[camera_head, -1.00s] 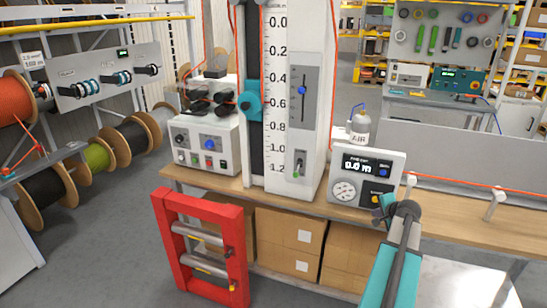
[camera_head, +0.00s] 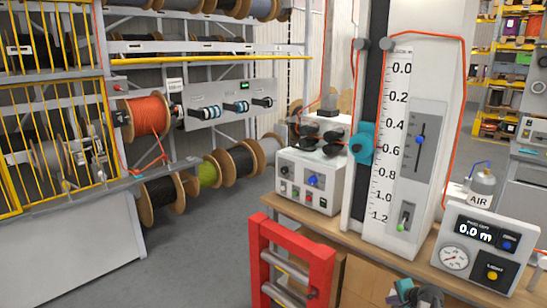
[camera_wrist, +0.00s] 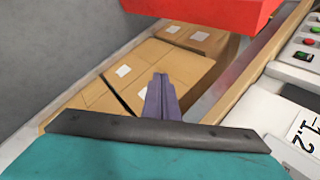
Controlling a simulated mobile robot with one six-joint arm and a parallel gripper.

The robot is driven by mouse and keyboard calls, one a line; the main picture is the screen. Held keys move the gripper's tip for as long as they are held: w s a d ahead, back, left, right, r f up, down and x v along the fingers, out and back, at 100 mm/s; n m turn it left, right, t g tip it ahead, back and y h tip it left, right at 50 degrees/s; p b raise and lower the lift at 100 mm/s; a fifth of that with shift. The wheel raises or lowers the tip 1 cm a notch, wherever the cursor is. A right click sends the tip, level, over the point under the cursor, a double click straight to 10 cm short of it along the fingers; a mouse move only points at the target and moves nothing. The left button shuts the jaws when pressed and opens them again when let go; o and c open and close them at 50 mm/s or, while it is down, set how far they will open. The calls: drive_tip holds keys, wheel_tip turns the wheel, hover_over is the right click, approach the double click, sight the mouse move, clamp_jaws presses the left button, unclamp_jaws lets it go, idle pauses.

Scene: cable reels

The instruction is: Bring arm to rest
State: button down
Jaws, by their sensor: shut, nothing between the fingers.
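My gripper (camera_wrist: 162,80) shows in the wrist view as two grey-purple fingers pressed together, with nothing between them. It points toward several cardboard boxes (camera_wrist: 178,66) lying below, and looks apart from them.
A red roller frame (camera_head: 290,262) stands before the wooden bench (camera_head: 330,226); it hangs close at the top of the wrist view (camera_wrist: 205,10). The bench bears a white measuring column (camera_head: 400,140), a control box (camera_head: 308,180) and a gauge box (camera_head: 480,248). Grey floor is clear at left.

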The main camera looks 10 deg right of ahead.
drive_tip(key=a+f+n+g+y, duration=0.1)
drive_tip(key=a+f+n, duration=0.1)
drive_tip(key=a+f, duration=0.65)
drive_tip(key=a+f+n+g+y, duration=0.2)
drive_tip(key=a+f, duration=0.2)
drive_tip(key=a, duration=0.9)
drive_tip(key=s+a+f+n+g, duration=0.2)
drive_tip(key=s+a+f, duration=0.2)
drive_tip(key=a, duration=0.3)
drive_tip(key=s+a+f+n+g, duration=0.1)
drive_tip(key=s+a+f, duration=0.3)
drive_tip(key=a, duration=0.3)
drive_tip(key=s+a+f+n+g+b, duration=0.1)
drive_tip(key=s+a+f+n+g, duration=0.15)
drive_tip(key=s+a, duration=0.35)
drive_tip(key=s+a+f+n+g, duration=0.2)
drive_tip(key=s+a+f+n, duration=0.15)
drive_tip(key=s, duration=0.45)
drive_tip(key=s+d+n+g+h, duration=0.2)
drive_tip(key=s+n, duration=0.3)
drive_tip(key=s, duration=0.7)
drive_tip(key=shift+s+d+g, duration=0.35)
drive_tip(key=shift+d+g, duration=0.1)
drive_tip(key=shift+g, duration=0.2)
